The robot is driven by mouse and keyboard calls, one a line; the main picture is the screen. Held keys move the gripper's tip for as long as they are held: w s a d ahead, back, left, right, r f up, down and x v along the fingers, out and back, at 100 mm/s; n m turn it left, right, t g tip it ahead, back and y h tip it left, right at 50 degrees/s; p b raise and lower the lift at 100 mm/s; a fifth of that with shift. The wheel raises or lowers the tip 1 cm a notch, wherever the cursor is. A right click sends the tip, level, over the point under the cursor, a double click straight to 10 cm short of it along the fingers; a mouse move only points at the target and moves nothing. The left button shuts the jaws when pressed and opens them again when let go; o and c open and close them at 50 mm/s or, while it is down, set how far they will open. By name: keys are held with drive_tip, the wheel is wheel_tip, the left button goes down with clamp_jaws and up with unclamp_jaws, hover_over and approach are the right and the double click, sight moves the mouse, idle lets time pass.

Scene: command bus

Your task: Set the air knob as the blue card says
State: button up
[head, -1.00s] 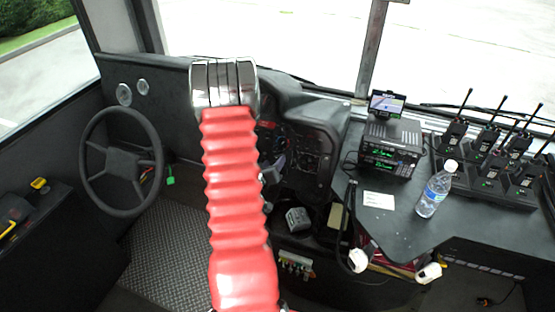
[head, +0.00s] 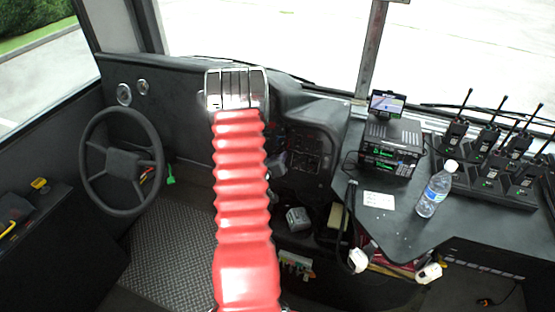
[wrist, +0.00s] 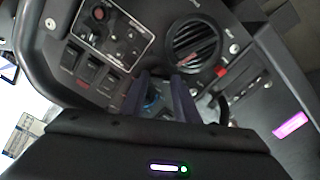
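My gripper (wrist: 160,97) reaches down to the dark dashboard panel in the wrist view. Its two dark fingers stand apart. A small blue, round-looking thing (wrist: 152,99) shows in the gap between them, partly hidden; I cannot tell whether it is the air knob or whether the fingers touch it. In the head view my red arm hides the gripper and part of the dashboard (head: 300,148). A blue card is not clear in either view. A white card (head: 378,200) lies on the side desk, its writing too small to read.
Beside the fingers are a round vent (wrist: 195,42), rocker switches (wrist: 90,68) and a small panel with a red knob (wrist: 98,13). A pink label (wrist: 291,125) is at right. The steering wheel (head: 125,208) is left; a bottle (head: 436,190) and radios (head: 487,175) stand on the desk.

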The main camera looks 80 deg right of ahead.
drive_tip(key=c, duration=0.6)
drive_tip(key=shift+m, duration=0.4)
drive_tip(key=m, duration=0.8)
idle(0.4)
drive_tip(key=o, duration=1.1)
